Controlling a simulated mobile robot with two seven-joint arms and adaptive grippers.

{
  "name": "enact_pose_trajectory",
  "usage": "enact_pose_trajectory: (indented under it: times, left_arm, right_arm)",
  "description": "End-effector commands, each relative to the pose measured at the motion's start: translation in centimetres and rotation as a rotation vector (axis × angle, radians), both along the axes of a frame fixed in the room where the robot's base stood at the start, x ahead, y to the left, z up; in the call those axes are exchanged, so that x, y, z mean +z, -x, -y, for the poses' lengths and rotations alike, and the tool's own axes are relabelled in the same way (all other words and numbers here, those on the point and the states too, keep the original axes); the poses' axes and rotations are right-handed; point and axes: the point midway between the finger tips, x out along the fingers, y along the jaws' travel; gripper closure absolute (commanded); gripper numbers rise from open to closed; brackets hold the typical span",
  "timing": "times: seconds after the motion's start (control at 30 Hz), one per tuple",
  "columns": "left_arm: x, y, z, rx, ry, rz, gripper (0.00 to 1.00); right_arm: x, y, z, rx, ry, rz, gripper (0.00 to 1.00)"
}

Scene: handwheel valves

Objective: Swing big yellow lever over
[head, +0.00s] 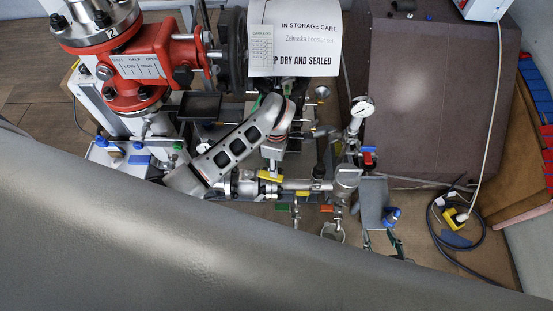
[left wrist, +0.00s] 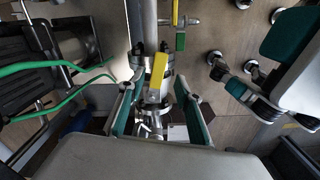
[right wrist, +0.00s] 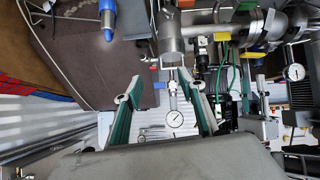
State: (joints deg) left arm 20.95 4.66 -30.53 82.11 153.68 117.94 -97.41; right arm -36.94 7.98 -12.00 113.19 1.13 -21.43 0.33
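The big yellow lever (left wrist: 158,76) stands out on a pipe valve in the left wrist view. A yellow handle on the grey horizontal pipe in the head view (head: 270,175) looks like the same lever. My left gripper (left wrist: 157,100) is open. Its two teal-padded fingers stand on either side of the valve and lever, with visible gaps and no clear contact. My right gripper (right wrist: 162,98) is open and empty. In the head view the fingertips are not clearly visible.
A red valve body (head: 143,66) and black handwheel (head: 233,50) stand at the left back. A paper sign (head: 294,38) hangs beside them. Small green (head: 282,207) and orange (head: 327,208) handles sit below the pipe. A cable (head: 462,258) lies on the floor at right.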

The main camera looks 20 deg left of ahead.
Motion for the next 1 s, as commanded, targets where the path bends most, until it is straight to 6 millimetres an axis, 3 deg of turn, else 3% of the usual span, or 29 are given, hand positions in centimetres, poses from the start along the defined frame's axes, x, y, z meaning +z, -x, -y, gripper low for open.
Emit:
enact_pose_trajectory:
  times: [0.23, 0.53, 0.8, 1.0]
  left_arm:
    - [-2.9, 0.2, -0.1, 0.002, -0.003, -0.005, 0.66]
    - [-6.2, 0.3, -0.2, 0.002, -0.004, -0.005, 0.66]
    - [-9.2, 0.3, -0.2, 0.002, -0.004, -0.006, 0.66]
    - [-8.5, -0.1, -0.1, 0.003, -0.002, 0.005, 0.66]
  right_arm:
    - [-2.4, 0.5, 0.4, 0.002, 0.020, -0.016, 0.60]
    - [-3.5, -0.5, 1.2, 0.004, 0.046, 0.003, 0.60]
    - [-5.5, 0.4, 1.3, 0.011, 0.062, -0.022, 0.60]
    - [-3.7, -0.8, 1.2, 0.015, 0.060, 0.013, 0.60]
